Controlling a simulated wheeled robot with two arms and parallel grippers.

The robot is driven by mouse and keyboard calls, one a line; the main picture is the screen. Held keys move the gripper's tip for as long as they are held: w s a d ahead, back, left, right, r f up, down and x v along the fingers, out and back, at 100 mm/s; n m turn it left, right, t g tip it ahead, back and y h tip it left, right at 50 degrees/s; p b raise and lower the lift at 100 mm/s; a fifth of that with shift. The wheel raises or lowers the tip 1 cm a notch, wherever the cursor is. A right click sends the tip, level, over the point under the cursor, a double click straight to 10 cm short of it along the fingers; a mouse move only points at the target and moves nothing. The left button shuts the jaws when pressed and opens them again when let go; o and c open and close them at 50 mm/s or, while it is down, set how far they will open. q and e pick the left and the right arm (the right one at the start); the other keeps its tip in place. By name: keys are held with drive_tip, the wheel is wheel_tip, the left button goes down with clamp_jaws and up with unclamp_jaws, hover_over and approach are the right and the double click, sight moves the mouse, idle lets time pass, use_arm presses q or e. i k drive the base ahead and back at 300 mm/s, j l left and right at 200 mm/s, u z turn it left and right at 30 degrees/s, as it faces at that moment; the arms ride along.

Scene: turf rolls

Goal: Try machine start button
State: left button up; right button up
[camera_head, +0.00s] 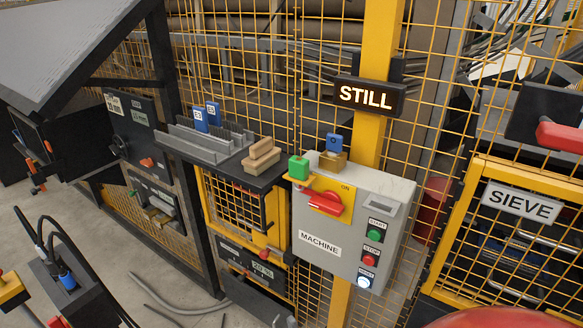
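The grey machine control box (345,225), labelled MACHINE, is mounted on a yellow post right of centre. Its green START button (374,235) is on the right of the front face. The red STOP button (369,259) is below it, and a pale, lit-looking button (364,282) is lowest; its label is too small to read. A red rotary switch (325,203) sits on a yellow plate marked ON. A lit sign (368,96) above reads STILL. I make out neither of my grippers in this view.
A green block-like item (299,168) and a blue tag (334,143) are at the box's top. A dark shelf (226,168) on the left holds blue tags and tan blocks (262,156). Yellow mesh fencing (240,60) stands behind. A SIEVE sign (522,201) hangs at right.

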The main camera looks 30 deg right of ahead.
sight(374, 235)
drive_tip(key=z, duration=1.4)
